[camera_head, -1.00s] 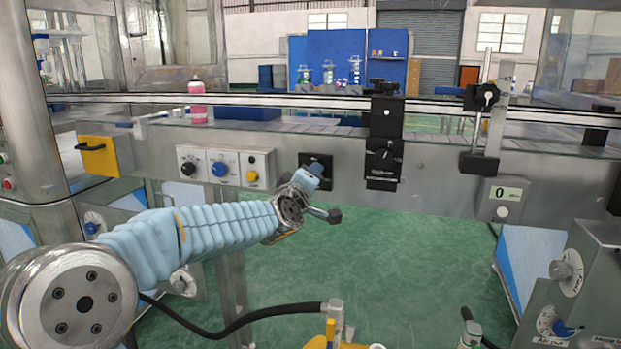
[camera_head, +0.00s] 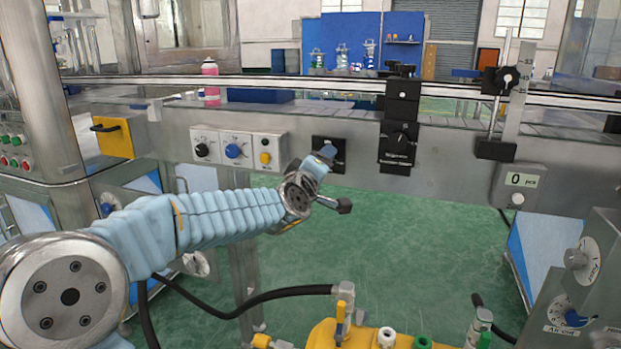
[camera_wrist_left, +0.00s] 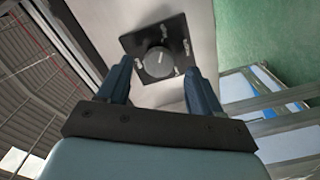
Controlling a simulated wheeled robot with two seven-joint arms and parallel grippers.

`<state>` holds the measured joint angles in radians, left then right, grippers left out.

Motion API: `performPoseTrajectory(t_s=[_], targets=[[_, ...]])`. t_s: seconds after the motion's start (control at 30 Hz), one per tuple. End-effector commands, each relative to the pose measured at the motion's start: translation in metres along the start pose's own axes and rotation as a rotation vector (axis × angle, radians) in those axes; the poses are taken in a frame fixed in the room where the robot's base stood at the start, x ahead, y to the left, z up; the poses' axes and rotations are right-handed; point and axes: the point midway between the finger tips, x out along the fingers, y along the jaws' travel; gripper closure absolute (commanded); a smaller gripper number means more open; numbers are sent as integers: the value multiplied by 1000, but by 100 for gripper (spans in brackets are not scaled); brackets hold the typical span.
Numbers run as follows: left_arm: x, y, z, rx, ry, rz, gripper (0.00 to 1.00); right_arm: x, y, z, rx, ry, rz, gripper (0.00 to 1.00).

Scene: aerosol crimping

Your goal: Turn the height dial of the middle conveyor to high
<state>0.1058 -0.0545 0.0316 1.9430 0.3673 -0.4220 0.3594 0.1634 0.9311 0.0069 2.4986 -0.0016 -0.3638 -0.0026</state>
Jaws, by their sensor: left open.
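A black square plate (camera_head: 338,166) is on the grey front panel of the conveyor, partly hidden behind my left gripper. In the left wrist view the plate carries a round dark dial (camera_wrist_left: 158,61) with white labels around it, too small to read. A light mark shows on the dial's face. My left gripper (camera_head: 327,153) is in front of the plate. In the left wrist view my left gripper (camera_wrist_left: 158,85) is open, with one blue finger on each side of the dial's lower part. I cannot tell whether the fingertips touch it. My right gripper is not in view.
Left of the plate are a black knob (camera_head: 202,149), a blue knob (camera_head: 234,151) and a yellow button (camera_head: 265,158). A black unit (camera_head: 398,140) is to the right. A pink can (camera_head: 210,80) stands on the conveyor. A counter (camera_head: 521,180) shows 0. Below, yellow equipment carries a hose.

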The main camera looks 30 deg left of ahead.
Motion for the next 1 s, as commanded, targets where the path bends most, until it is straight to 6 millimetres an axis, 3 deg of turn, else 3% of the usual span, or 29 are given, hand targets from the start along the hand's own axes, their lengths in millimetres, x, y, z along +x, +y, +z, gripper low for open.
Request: performPoseTrajectory(t_s=[0.2,0.43,0.6,1.0], targets=[[-56,0,-1,0,2,3,35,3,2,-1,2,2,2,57],[-99,0,0,1,1,2,35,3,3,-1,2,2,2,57],[-111,0,1,1,-1,1,35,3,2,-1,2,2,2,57],[-112,-1,1,2,-2,0,35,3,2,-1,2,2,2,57]])
